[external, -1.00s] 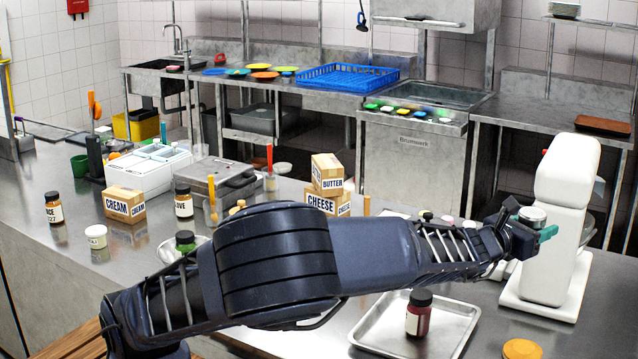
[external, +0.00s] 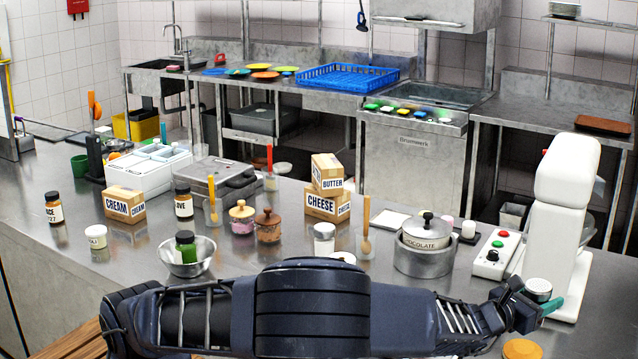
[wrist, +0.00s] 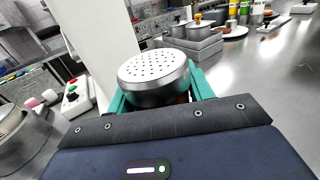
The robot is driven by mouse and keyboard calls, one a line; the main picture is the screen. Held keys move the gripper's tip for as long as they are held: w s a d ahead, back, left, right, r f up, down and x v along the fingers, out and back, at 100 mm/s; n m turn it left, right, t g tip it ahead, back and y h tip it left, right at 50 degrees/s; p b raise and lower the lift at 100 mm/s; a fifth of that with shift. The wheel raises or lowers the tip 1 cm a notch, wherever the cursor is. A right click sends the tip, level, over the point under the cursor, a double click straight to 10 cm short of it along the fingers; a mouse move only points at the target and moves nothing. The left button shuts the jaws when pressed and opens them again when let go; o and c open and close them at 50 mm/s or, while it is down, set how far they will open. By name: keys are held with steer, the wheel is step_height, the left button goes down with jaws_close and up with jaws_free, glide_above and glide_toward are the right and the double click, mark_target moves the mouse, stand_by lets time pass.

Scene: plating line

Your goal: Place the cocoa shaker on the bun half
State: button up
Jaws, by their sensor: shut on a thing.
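The cocoa shaker (external: 538,286), with a silver perforated lid, is held in my gripper (external: 545,303) at the right of the external view. In the wrist view the shaker (wrist: 155,75) sits between the teal fingers, its lid facing up and its lower body mostly hidden. The bun half (external: 522,349), a round orange-brown piece, shows at the bottom edge of the external view, partly cut off. The shaker appears just above and slightly right of it in that picture; I cannot tell the gap.
A white stand mixer (external: 563,215) stands close beside my gripper, with a button box (external: 494,254) to its left. A pot labelled chocolate (external: 425,255) is farther left. Jars, cartons and a metal bowl (external: 187,262) crowd the left counter. Counter right of the mixer looks clear.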

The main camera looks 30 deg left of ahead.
steer(key=shift+f, duration=3.25)
steer(key=shift+f, duration=0.15)
steer(key=o, duration=1.1)
steer(key=shift+c, duration=0.2)
steer(key=shift+s+a, duration=0.15)
steer(key=shift+s, duration=0.05)
steer(key=v, duration=1.1)
steer(key=shift+s+a, duration=0.1)
steer(key=shift+s, duration=0.15)
